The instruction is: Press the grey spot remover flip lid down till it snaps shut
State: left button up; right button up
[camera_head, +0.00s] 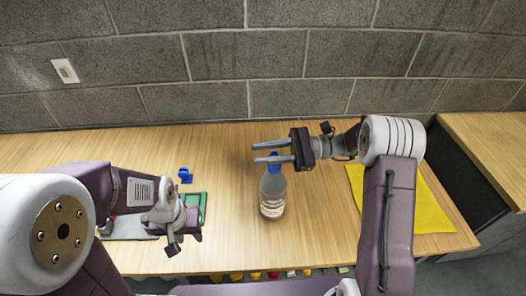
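A grey, translucent bottle (272,188) with a white label stands upright on the wooden table near the middle; it appears to be the spot remover. Its blue top (275,168) is partly hidden by my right gripper, so I cannot tell how far the lid is open. My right gripper (262,153) comes in from the right with its two fingers apart, pointing left, at the bottle's top. I cannot tell whether they touch it. My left gripper (174,243) is low at the left, apart from the bottle; its fingers are not clear.
A small blue object (185,176) and a green item (204,205) lie left of the bottle, beside a grey mat (125,236). A yellow cloth (432,212) lies at the right. A block wall (220,100) closes the back. Table behind the bottle is clear.

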jog(key=shift+a, duration=0.15)
jog(key=shift+c, duration=0.4)
grip_shut()
jog(key=shift+f, duration=0.1)
